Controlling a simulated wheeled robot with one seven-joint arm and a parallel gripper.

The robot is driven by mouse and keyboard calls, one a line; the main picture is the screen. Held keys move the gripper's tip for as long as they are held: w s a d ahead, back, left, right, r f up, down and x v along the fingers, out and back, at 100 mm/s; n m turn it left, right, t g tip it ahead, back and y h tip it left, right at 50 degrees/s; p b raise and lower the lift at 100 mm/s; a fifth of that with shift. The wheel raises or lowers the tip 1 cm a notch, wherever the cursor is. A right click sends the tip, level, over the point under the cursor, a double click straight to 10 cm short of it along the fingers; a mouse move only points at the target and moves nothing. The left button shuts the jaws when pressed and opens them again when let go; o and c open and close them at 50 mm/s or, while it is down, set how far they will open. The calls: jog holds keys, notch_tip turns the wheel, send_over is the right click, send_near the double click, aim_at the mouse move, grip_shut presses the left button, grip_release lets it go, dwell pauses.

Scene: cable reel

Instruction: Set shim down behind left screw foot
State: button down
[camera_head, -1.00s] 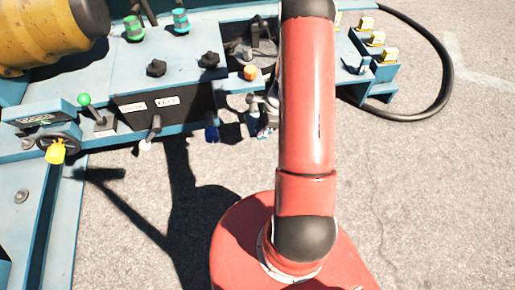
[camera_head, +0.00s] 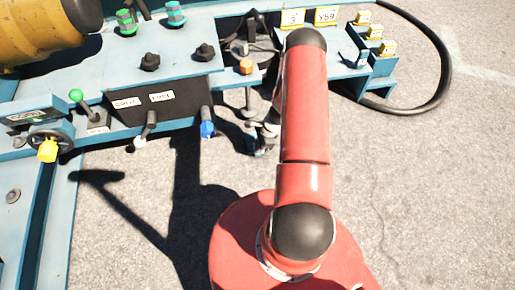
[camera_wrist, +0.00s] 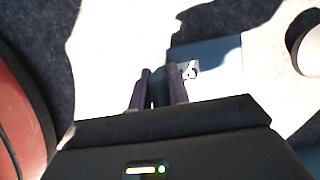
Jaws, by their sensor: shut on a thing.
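In the wrist view my gripper (camera_wrist: 158,72) has its two dark fingers close together, with a dark bluish piece (camera_wrist: 158,92) pinched between them. I take this piece to be the shim; most of it is hidden by the fingers and the gripper body. In the head view my gripper (camera_head: 261,140) shows only partly, left of my red arm, low beside the machine's front edge. A grey screw foot (camera_head: 248,103) stands under an orange knob (camera_head: 246,66), just behind and left of my gripper. A round pale disc at the wrist view's right edge may be a foot.
The blue machine carries black knobs (camera_head: 150,62), levers and a blue-tipped handle (camera_head: 208,129) left of my gripper. Yellow tagged blocks (camera_head: 375,32) and a black cable (camera_head: 448,60) are at the right. The grey pavement (camera_head: 390,180) in front is open.

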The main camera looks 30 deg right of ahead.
jog(key=shift+f, duration=0.7)
jog(key=c, duration=1.8)
grip_release()
jog(key=shift+f, duration=0.2)
jog(key=o, duration=0.5)
